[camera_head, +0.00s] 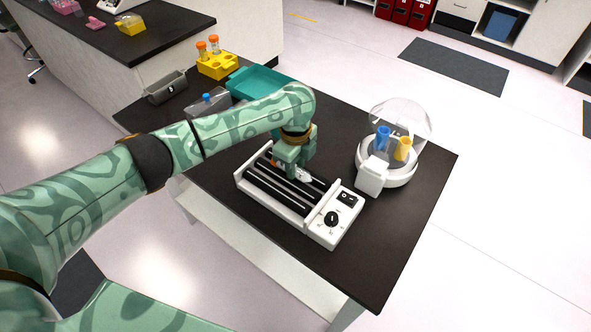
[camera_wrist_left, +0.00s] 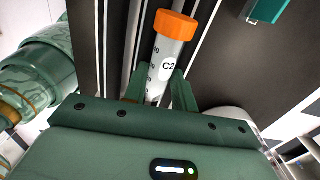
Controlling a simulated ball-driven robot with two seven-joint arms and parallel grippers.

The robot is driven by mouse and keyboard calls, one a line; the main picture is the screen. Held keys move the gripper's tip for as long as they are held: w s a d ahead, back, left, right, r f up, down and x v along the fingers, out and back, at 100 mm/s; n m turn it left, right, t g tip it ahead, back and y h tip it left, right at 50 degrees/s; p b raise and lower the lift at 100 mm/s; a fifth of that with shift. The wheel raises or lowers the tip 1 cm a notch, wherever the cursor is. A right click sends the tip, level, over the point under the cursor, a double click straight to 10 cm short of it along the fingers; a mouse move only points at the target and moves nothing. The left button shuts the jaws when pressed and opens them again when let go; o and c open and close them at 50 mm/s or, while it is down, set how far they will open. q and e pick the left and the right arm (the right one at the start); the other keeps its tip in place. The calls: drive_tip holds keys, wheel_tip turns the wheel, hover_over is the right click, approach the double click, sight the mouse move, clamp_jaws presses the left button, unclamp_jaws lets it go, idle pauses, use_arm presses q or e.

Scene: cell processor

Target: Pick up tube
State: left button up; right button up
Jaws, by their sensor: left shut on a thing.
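The tube (camera_wrist_left: 168,55) is clear and white with an orange cap and the label "C2". In the wrist view it lies lengthwise along the black rollers. My left gripper (camera_head: 294,163) points down over the roller device (camera_head: 321,233), a white machine with black rollers and a dial. In the wrist view its fingers (camera_wrist_left: 158,88) are closed on the tube's body, below the cap. In the head view only bits of the tube (camera_head: 274,162) show beside the fingers. I cannot tell whether it touches the rollers. My right gripper is not in view.
A white centrifuge (camera_head: 371,182) with a raised clear lid, holding a blue and a yellow piece, stands to the right. A teal tray (camera_head: 262,80), a yellow rack (camera_head: 218,68) with orange-capped tubes and a grey bin (camera_head: 166,90) stand behind. The table's front right is clear.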

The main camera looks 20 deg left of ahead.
use_arm(q)
drive_tip(key=shift+r, duration=0.35)
drive_tip(key=shift+c, duration=0.5)
wheel_tip(320, 180, up, 3)
drive_tip(key=shift+w+f+p, duration=0.1)
drive_tip(key=shift+p, duration=1)
clamp_jaws()
drive_tip(key=s+d+r+p, duration=0.7)
drive_tip(key=s+d+r, duration=0.2)
drive_tip(key=d, duration=0.2)
drive_tip(key=shift+r, duration=0.2)
